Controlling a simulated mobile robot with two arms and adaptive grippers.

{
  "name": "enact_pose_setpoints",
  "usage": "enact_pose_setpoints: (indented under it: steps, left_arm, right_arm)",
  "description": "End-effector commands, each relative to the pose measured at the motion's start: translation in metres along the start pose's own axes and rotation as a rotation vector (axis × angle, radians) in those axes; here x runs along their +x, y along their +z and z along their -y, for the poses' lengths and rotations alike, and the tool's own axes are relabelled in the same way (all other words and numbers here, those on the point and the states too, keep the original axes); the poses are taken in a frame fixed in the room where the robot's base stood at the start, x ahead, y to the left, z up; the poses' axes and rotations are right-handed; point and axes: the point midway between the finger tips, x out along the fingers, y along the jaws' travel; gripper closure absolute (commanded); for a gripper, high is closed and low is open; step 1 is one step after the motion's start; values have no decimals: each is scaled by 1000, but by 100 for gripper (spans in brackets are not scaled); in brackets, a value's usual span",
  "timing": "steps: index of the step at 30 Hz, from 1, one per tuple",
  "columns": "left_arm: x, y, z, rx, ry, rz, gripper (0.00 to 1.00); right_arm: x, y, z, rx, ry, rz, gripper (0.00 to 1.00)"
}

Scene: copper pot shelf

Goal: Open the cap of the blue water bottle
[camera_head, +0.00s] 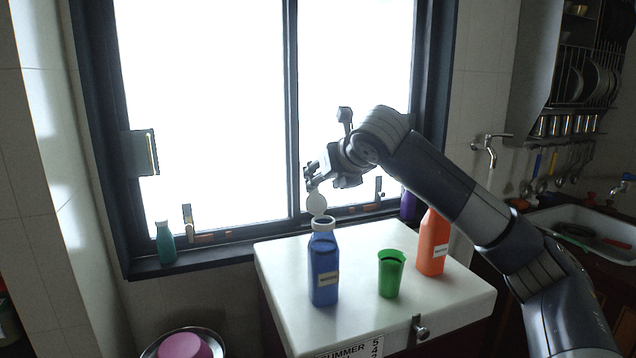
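The blue water bottle (323,270) stands upright on the white cabinet top, with a label on its front. Its neck has a pale ring (322,223) that looks open at the top. A pale round cap (317,204) stands on edge just above the ring, its flat face towards me. I cannot tell whether the cap still joins the ring. My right gripper (312,183) is directly above the cap, its fingertips at or very near the cap's upper edge. The fingers are small and dark here, and their grip on the cap is unclear. My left gripper is out of view.
A green cup (391,273) and an orange bottle (433,243) stand right of the blue bottle on the white cabinet top (440,295). A purple bottle (408,206) is behind my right arm. A teal bottle (165,243) stands on the windowsill. A sink (590,222) is at right.

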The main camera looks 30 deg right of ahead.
Motion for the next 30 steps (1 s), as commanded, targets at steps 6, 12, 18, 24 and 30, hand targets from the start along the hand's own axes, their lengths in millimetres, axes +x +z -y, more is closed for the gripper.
enact_pose_setpoints:
  steps: [6,12,18,24,30]
  left_arm:
    - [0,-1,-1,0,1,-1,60]
    - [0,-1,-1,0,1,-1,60]
    - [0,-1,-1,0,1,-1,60]
    - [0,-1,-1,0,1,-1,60]
    - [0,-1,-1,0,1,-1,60]
  right_arm:
    - [-43,0,0,-1,0,0,58]
    - [-61,-1,0,0,0,-2,58]
    - [-64,-1,0,0,0,-4,58]
    - [-64,-1,0,0,0,-3,58]
    - [-63,-1,0,0,0,-3,58]
